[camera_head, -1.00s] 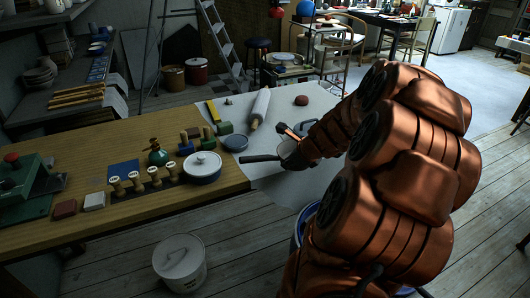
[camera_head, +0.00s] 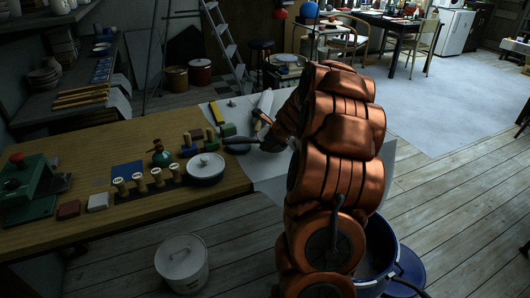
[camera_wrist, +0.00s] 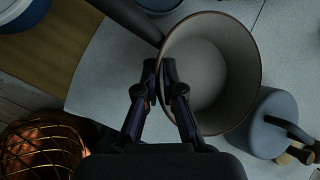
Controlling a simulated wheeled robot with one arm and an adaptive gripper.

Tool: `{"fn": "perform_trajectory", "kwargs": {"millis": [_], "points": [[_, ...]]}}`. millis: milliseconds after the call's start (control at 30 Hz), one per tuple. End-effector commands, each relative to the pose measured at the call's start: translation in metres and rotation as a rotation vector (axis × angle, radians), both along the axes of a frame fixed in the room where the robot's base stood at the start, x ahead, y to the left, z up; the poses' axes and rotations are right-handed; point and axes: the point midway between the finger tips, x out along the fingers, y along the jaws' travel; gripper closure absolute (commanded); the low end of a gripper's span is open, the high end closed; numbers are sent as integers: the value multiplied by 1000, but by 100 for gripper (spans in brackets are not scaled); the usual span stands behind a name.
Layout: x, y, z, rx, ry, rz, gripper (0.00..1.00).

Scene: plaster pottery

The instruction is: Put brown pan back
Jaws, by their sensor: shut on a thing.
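The brown pan (camera_wrist: 250,85) fills the upper middle of the wrist view, with a pale grey inside and a dark handle (camera_wrist: 126,18) running to the upper left. My gripper (camera_wrist: 165,66) is shut on the pan's near left rim, close to where the handle joins. In the head view the pan (camera_head: 272,145) is mostly hidden behind my arm. Its handle (camera_head: 240,142) points left, over the far right part of the table. I cannot tell how high the pan is above the surface.
A blue-grey vessel (camera_wrist: 268,122) is close to the pan's right side. A white bucket (camera_head: 181,262) stands on the floor.

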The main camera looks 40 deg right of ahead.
Motion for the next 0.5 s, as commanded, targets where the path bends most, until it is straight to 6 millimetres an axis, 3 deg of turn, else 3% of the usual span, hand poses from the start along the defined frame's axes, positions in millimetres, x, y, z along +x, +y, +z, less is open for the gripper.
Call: {"fn": "perform_trajectory", "kwargs": {"millis": [133, 333, 500], "points": [[7, -1, -3, 0, -2, 1, 100], [7, 0, -32, 4, -1, 1, 100], [6, -2, -35, 0, -2, -1, 100]]}}
